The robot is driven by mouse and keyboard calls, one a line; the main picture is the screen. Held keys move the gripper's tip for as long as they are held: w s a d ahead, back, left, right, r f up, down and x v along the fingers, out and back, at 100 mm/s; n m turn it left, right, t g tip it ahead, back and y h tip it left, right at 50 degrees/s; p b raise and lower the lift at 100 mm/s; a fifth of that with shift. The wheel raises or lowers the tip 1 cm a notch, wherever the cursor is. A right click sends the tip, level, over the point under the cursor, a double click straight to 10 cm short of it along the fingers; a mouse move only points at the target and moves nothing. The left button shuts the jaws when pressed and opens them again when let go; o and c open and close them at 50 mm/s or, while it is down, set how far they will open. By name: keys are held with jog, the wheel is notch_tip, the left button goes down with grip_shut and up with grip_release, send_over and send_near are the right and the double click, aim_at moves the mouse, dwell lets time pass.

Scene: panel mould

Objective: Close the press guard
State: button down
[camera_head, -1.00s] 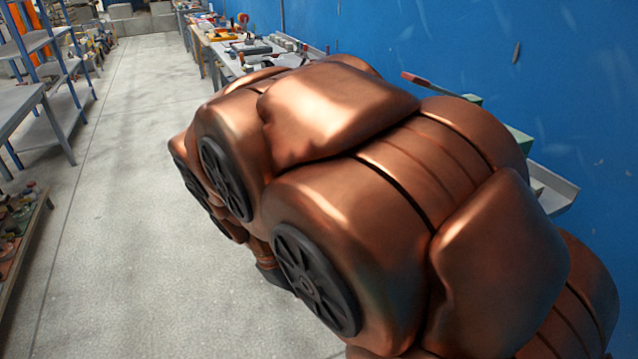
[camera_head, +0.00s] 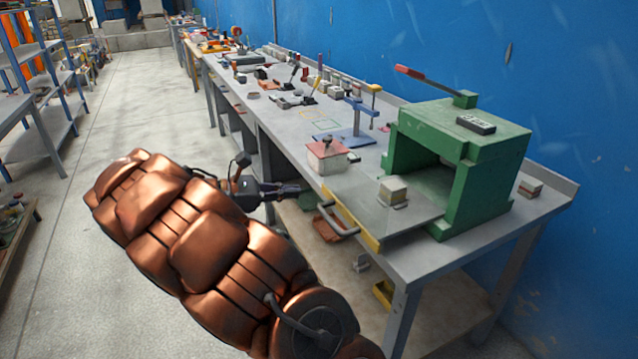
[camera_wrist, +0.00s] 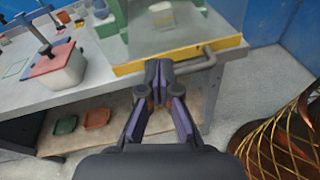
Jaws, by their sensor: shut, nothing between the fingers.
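The green press (camera_head: 460,165) stands on the workbench at the right in the head view, its front opening uncovered. Its clear guard panel (camera_head: 425,208) lies out flat in front of the opening, with a yellow front edge (camera_head: 352,217) and a grey bar handle (camera_head: 338,222). My gripper (camera_head: 303,189) is shut and empty, just left of the handle. In the wrist view my shut fingertips (camera_wrist: 158,68) are at the yellow edge (camera_wrist: 195,50), by the handle's (camera_wrist: 202,64) left end, which they hide. I cannot tell whether they touch.
A pale block (camera_head: 393,190) shows at the panel; I cannot tell whether on or under it. A white box with a red lid (camera_head: 327,155) and a blue stand (camera_head: 350,135) are close left of the press. Red-handled lever (camera_head: 425,78) tops it.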

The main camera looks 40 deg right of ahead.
jog(key=w+f+n+h+b, duration=0.1)
jog(key=w+f+n+h, duration=0.2)
jog(key=w, duration=0.4)
jog(key=t+p, duration=0.1)
send_near(329, 174)
jog(key=x, duration=0.7)
jog(key=shift+d+f, duration=0.1)
